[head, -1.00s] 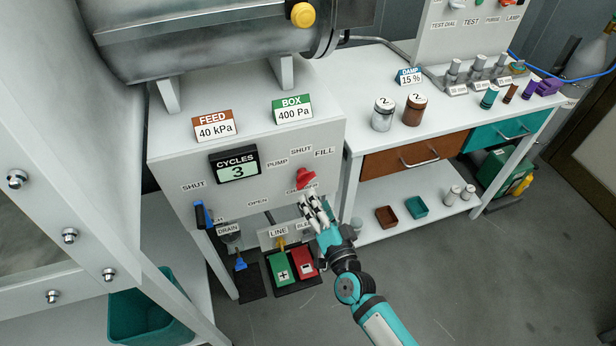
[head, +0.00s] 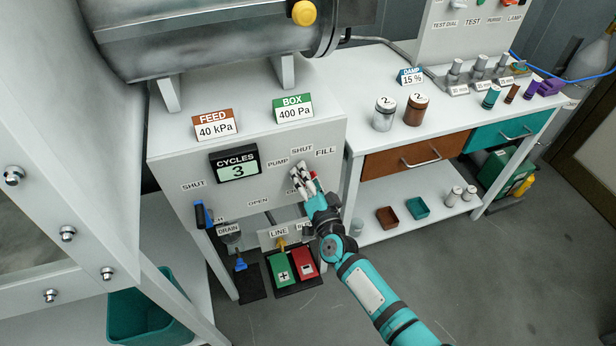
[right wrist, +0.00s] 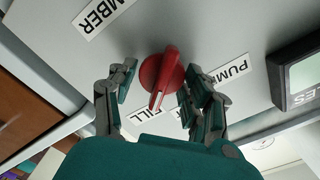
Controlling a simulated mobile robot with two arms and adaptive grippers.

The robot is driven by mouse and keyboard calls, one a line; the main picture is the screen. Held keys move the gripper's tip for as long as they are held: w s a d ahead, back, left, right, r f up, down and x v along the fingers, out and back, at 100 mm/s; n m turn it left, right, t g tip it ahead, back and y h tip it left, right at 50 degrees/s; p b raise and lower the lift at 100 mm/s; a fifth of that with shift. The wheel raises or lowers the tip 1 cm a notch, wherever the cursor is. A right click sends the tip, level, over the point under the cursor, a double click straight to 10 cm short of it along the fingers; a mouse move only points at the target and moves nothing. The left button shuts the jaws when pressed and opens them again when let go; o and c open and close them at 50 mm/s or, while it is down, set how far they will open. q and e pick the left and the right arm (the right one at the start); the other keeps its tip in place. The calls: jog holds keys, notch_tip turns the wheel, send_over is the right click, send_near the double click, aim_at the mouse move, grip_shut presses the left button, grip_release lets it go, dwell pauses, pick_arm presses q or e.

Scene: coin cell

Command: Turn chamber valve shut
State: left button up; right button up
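The chamber valve is a red knob (right wrist: 163,78) with a raised bar handle on the grey panel. In the right wrist view its bar points down toward the FILL label (right wrist: 160,117), with the PUMP label (right wrist: 230,68) to the right. My right gripper (right wrist: 155,88) is open, with one finger on each side of the knob. The right-hand fingers are close to the knob; I cannot tell whether they touch it. In the head view my right gripper (head: 302,174) covers most of the knob (head: 314,175). My left gripper is not in view.
A blue-handled valve (head: 201,214) is on the panel's left. The CYCLES display (head: 234,165) reads 3. Green (head: 281,269) and red (head: 304,262) pedals lie below. FEED (head: 214,124) and BOX (head: 293,108) signs stand on top. A bench (head: 366,165) stands to the right.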

jog(key=c, duration=0.7)
jog(key=shift+c, duration=0.2)
jog(key=shift+n, duration=0.3)
jog(key=n+p, duration=0.1)
jog(key=n, duration=0.2)
jog(key=shift+a+r+p, duration=0.1)
jog(key=shift+r+p, duration=0.05)
jog(key=shift+p, duration=0.25)
jog(key=n, duration=0.3)
jog(key=shift+s+a+n+p, duration=0.1)
jog(key=shift+n+p, duration=0.2)
jog(key=shift+p, duration=0.1)
jog(key=shift+n, duration=1.2)
